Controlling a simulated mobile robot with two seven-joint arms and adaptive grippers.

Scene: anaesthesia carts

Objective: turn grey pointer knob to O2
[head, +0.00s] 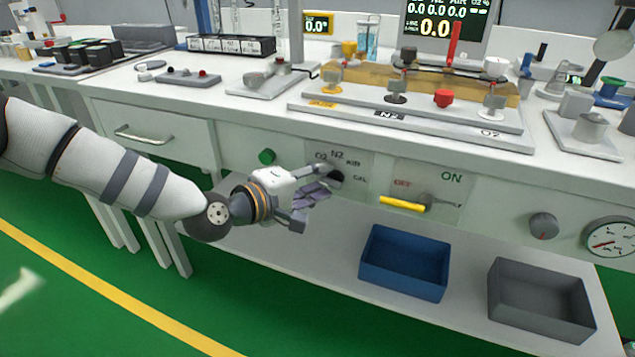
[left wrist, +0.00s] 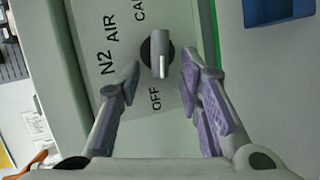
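The grey pointer knob (left wrist: 158,55) is a dark disc with a light grey bar on a pale panel. In the left wrist view the bar runs up and down the picture, its lower end towards the OFF label (left wrist: 156,101). In the head view the knob (head: 337,179) is partly hidden by my left gripper (head: 327,179). The O2 label (head: 321,156) shows at the panel's upper left, beside N2, AIR and CAL. My left gripper (left wrist: 161,76) is open, its purple-padded fingers on either side of the knob's bar and apart from it. My right gripper is out of view.
A green button (head: 266,156) is left of the panel. A yellow lever (head: 403,203) is to the right, then a grey knob (head: 544,226) and a gauge (head: 610,238). A blue bin (head: 404,262) and a grey bin (head: 541,299) stand on the shelf below.

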